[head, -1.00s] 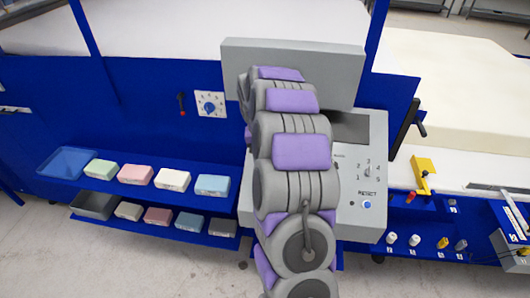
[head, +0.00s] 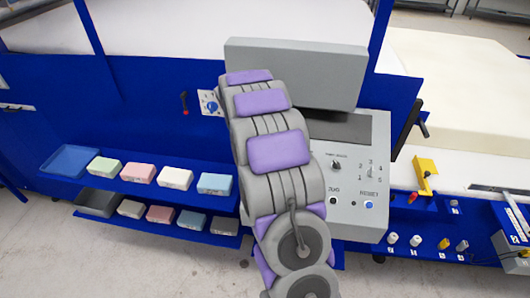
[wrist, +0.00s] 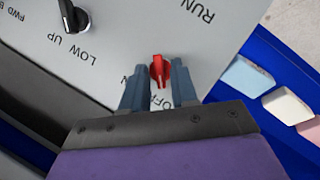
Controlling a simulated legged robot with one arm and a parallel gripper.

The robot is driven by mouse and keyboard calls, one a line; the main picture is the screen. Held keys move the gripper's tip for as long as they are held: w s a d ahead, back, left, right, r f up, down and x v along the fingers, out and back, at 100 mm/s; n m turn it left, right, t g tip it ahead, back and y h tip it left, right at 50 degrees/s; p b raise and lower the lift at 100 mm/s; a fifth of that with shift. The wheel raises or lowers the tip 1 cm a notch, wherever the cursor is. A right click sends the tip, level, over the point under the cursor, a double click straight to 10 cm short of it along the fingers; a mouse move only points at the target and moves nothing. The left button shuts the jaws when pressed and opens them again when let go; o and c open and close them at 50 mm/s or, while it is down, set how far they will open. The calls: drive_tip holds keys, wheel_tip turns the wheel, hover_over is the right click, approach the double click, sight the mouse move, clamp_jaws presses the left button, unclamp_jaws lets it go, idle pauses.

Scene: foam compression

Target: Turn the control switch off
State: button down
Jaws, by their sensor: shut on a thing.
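The control switch (wrist: 157,72) is a small red knob on a grey panel (wrist: 115,50), seen in the wrist view. Lettering for OFF shows just below it, partly covered by my gripper, and part of another label is at its left. The knob's ridge points roughly down the picture, towards the OFF lettering. My gripper (wrist: 158,88) has one blue-grey finger on each side of the knob and is shut on it. In the head view my arm covers my gripper and the red knob.
A black knob (wrist: 72,17) marked LOW and UP is left of the switch. In the head view the grey console (head: 350,190) stands right of my arm, under a grey box (head: 295,72). Shelves at the left hold several coloured blocks (head: 175,178). A red-handled lever (head: 184,102) is on the blue wall.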

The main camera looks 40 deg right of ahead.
drive_tip(key=c, duration=1.2)
unclamp_jaws()
drive_tip(key=shift+a+r, duration=0.1)
drive_tip(key=v, duration=1.7)
drive_tip(key=shift+a, duration=0.1)
drive_tip(key=s+a+f+n+y+b, duration=0.1)
drive_tip(key=s+a+f+b, duration=0.15)
drive_tip(key=s+a, duration=0.55)
drive_tip(key=s+a+f+n+y+b, duration=0.1)
drive_tip(key=s+a+f+b, duration=0.15)
drive_tip(key=s+a, duration=0.45)
drive_tip(key=s+a+f+y+b, duration=0.1)
drive_tip(key=s+a+f, duration=0.4)
drive_tip(key=s, duration=0.5)
drive_tip(key=s+a+f+b, duration=0.4)
drive_tip(key=s+a+f, duration=0.1)
drive_tip(key=s, duration=0.5)
drive_tip(key=shift+s+f+n+g+y, duration=0.25)
drive_tip(key=shift+s+n+g+y, duration=0.05)
drive_tip(key=shift+s+g+y, duration=0.1)
